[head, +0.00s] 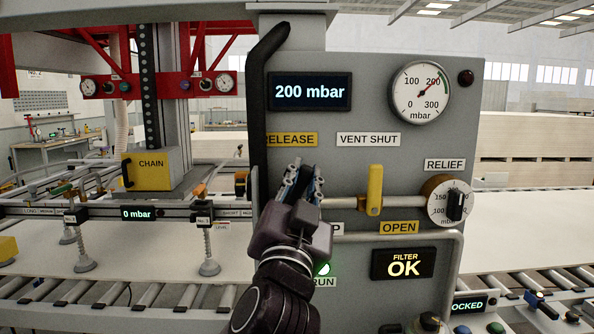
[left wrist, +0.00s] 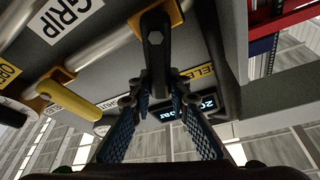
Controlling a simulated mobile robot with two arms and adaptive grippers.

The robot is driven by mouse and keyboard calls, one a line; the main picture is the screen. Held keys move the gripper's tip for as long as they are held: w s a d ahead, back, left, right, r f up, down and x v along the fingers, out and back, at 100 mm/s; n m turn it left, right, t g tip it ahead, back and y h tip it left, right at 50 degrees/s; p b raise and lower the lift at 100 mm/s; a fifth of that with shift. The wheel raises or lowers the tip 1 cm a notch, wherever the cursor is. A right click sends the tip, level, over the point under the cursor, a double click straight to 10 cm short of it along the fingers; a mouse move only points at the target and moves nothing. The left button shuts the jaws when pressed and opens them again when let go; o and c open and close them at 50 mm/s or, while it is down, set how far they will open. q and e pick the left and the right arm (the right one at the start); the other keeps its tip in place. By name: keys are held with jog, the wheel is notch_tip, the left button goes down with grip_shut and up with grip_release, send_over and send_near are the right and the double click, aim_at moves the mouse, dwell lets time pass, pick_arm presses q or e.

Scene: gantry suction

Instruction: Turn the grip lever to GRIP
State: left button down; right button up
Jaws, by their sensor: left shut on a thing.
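My left gripper (head: 304,182) is in front of the grey control panel, just below the yellow RELEASE label (head: 290,139). In the left wrist view its fingers (left wrist: 159,88) are closed on the end of the dark grip lever (left wrist: 155,55), which has a bolt at its pivot. The lever points toward the RELEASE label (left wrist: 196,71). The white GRIP label (left wrist: 70,15) is on the other side of the pivot. In the head view my gripper hides the lever and most of the GRIP label (head: 337,229). My right gripper is out of view.
A yellow valve handle (head: 375,188) stands upright right of my gripper, between VENT SHUT and OPEN labels. The relief knob (head: 455,202) is farther right. A black vertical handle (head: 258,120) runs along the panel's left edge. The panel display (head: 310,92) reads 200 mbar.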

pick_arm(q)
jog(key=shift+d+f+m+g+h+p, duration=0.2)
jog(key=shift+d+m+h+p, duration=0.15)
jog(key=shift+m, duration=0.4)
jog(key=shift+d+f+m+g+h+p, duration=0.1)
jog(key=shift+d+f+m+h+p, duration=0.2)
jog(key=shift+m, duration=0.45)
jog(key=shift+r, duration=0.1)
jog(key=c, duration=1.8)
grip_release()
jog(key=shift+a, duration=0.1)
jog(key=shift+s, duration=0.1)
jog(key=v, duration=1.1)
jog(key=shift+s, duration=0.35)
jog(key=shift+c, duration=0.5)
